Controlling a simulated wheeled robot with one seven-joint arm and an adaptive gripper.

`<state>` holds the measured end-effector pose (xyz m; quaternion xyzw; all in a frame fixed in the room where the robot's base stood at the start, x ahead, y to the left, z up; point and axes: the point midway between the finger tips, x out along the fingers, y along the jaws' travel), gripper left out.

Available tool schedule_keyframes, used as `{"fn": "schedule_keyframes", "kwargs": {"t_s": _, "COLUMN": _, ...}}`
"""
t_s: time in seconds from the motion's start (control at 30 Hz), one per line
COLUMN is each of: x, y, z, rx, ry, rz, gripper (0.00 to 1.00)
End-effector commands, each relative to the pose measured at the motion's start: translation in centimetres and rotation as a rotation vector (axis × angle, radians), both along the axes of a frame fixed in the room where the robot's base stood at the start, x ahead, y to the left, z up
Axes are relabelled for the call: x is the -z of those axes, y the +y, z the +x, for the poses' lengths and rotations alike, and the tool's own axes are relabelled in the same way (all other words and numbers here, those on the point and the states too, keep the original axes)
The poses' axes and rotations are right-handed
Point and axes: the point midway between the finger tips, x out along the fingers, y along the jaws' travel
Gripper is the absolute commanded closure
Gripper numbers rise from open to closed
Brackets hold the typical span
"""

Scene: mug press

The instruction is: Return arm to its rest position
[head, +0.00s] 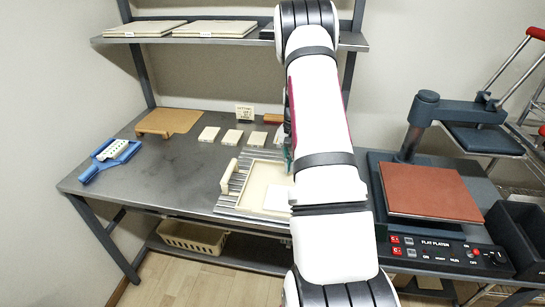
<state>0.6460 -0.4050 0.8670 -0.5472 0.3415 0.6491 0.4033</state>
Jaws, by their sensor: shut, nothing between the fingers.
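My white arm rises from the bottom of the head view, right of the middle, up to a dark-ringed joint at the top edge. It stands in front of the workbench and the shelf. My gripper cannot be made out; the arm's near links hide the part beyond them. A thin dark and teal sliver shows at the arm's left edge above the tray, too small to identify. I see nothing held.
The steel workbench (165,170) bears a framed tray (228,210), a blue tool (108,157), a brown board (168,122) and several pale tiles (208,134). A shelf (240,39) hangs above. At right stands a press with a red-brown platen (430,192) and a swung-aside upper plate (485,139).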

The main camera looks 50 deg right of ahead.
Motion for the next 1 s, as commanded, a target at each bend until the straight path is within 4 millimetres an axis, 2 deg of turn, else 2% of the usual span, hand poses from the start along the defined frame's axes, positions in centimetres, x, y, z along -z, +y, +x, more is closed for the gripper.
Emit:
{"fn": "schedule_keyframes", "kwargs": {"t_s": 0.3, "x": -0.3, "y": 0.2, "z": 0.1, "rx": -0.004, "ry": -0.003, "rz": -0.002, "gripper": 1.00}}
{"fn": "schedule_keyframes", "kwargs": {"t_s": 0.37, "x": -1.0, "y": 0.6, "z": 0.5, "rx": -0.015, "ry": -0.008, "rz": -0.006, "gripper": 1.00}}
{"fn": "schedule_keyframes", "kwargs": {"t_s": 0.47, "x": -3.7, "y": 2.2, "z": 1.5, "rx": -0.057, "ry": -0.028, "rz": -0.019, "gripper": 1.00}}
{"fn": "schedule_keyframes", "kwargs": {"t_s": 0.6, "x": -9.4, "y": 6.3, "z": 3.0, "rx": -0.153, "ry": -0.072, "rz": -0.051, "gripper": 1.00}}
{"fn": "schedule_keyframes", "kwargs": {"t_s": 0.77, "x": -15.8, "y": 12.1, "z": 3.6, "rx": -0.278, "ry": -0.126, "rz": -0.087, "gripper": 1.00}}
{"fn": "schedule_keyframes", "kwargs": {"t_s": 1.0, "x": -23.3, "y": 20.9, "z": 1.7, "rx": -0.467, "ry": -0.208, "rz": -0.139, "gripper": 1.00}}
